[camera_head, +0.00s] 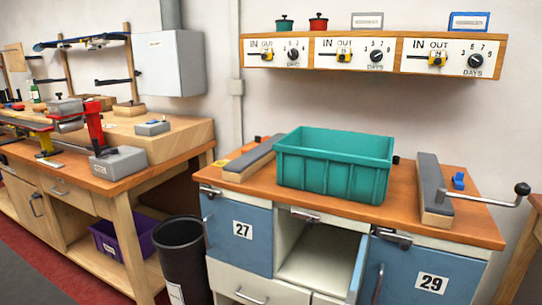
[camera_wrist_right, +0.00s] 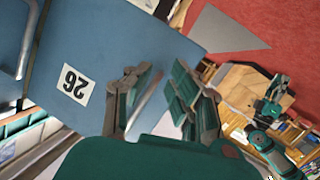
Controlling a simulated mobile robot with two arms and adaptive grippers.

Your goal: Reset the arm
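My right gripper (camera_wrist_right: 160,88) shows in the right wrist view with its two green-padded fingers apart. A thin light bar shows in the gap between them; I cannot tell whether it is touched. A blue panel (camera_wrist_right: 110,45) with the number 26, seen upside down, lies beyond the fingers. A small green and dark grey jointed part (camera_wrist_right: 268,118) at the right of that view looks like my other arm; its fingers are too small to read. Neither gripper shows in the head view.
A teal bin (camera_head: 335,168) stands on the cabinet top between two grey-topped blocks. A crank handle (camera_head: 521,190) sticks out at right. A cabinet door (camera_head: 357,268) between 27 and 29 hangs open. A black waste bin (camera_head: 182,262) stands at left.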

